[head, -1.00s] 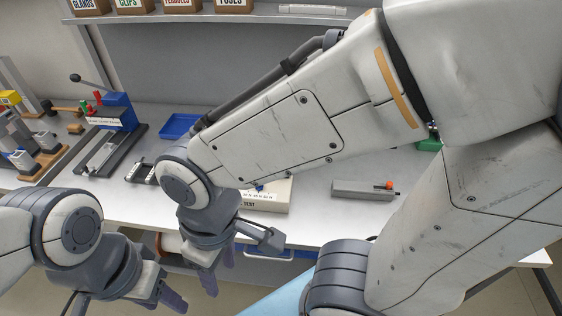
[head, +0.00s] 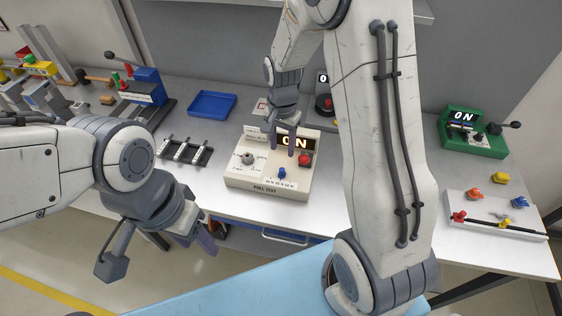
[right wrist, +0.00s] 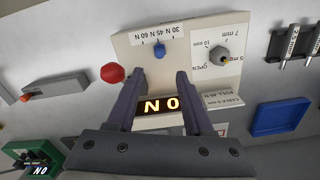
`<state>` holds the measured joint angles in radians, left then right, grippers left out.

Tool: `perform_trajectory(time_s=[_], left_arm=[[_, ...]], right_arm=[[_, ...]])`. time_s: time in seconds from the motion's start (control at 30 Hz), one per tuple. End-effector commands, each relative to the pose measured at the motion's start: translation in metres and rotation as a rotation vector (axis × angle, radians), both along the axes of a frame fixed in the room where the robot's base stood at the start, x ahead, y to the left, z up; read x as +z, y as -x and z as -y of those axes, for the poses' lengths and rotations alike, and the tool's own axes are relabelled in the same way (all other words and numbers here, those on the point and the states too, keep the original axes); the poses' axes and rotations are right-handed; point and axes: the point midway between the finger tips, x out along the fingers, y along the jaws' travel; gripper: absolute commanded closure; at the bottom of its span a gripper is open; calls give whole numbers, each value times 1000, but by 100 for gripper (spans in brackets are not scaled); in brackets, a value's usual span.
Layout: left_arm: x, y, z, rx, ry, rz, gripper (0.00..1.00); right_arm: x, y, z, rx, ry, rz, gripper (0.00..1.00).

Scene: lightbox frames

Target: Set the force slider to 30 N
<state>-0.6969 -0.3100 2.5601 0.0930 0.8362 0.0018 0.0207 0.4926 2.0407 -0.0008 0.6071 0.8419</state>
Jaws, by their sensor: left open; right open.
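The cream pull-test box (head: 240,180) stands on the bench in the head view. The blue force slider (head: 282,173) is on its front part; it also shows in the right wrist view (right wrist: 159,50), near the middle of the upside-down 30 N, 45 N, 60 N scale (right wrist: 160,36). The lit display (right wrist: 163,106) reads 0 N. My right gripper (head: 285,135) is open and empty over the box, near the display; its two fingers (right wrist: 156,76) point toward the slider without holding it. My left gripper (head: 200,238) is open and empty in front of the bench.
A red button (head: 305,160) and a grey dial (head: 248,157) are on the box, close to the slider. A blue tray (head: 212,104) and dark rack (head: 183,151) lie to the left.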

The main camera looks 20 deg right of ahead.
Motion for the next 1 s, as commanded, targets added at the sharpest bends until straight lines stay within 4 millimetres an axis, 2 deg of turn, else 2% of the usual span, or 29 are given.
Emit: perform_trajectory(time_s=[0.3, 0.43, 0.6, 0.87, 0.9, 0.97, 1.0], left_arm=[[13, 0, 0, 0, 0, 0, 50], [16, 0, 0, 1, 0, 0, 50], [18, 0, 0, 1, 0, 0, 50], [18, 0, 0, 1, 0, 0, 50], [18, 0, 0, 1, 0, 0, 50], [18, 0, 0, 1, 0, 0, 50], [18, 0, 0, 1, 0, 0, 50]], right_arm=[[-59, 3, -1, 4, -1, -8, 48], [-77, 2, -1, 5, 0, -4, 48], [-88, 1, -1, 5, -1, -2, 48], [-90, 1, -1, 5, -1, -1, 48], [-90, 1, -1, 5, -1, -1, 52], [-90, 1, -1, 5, -1, -1, 75], [-90, 1, -1, 5, -1, -1, 90]])
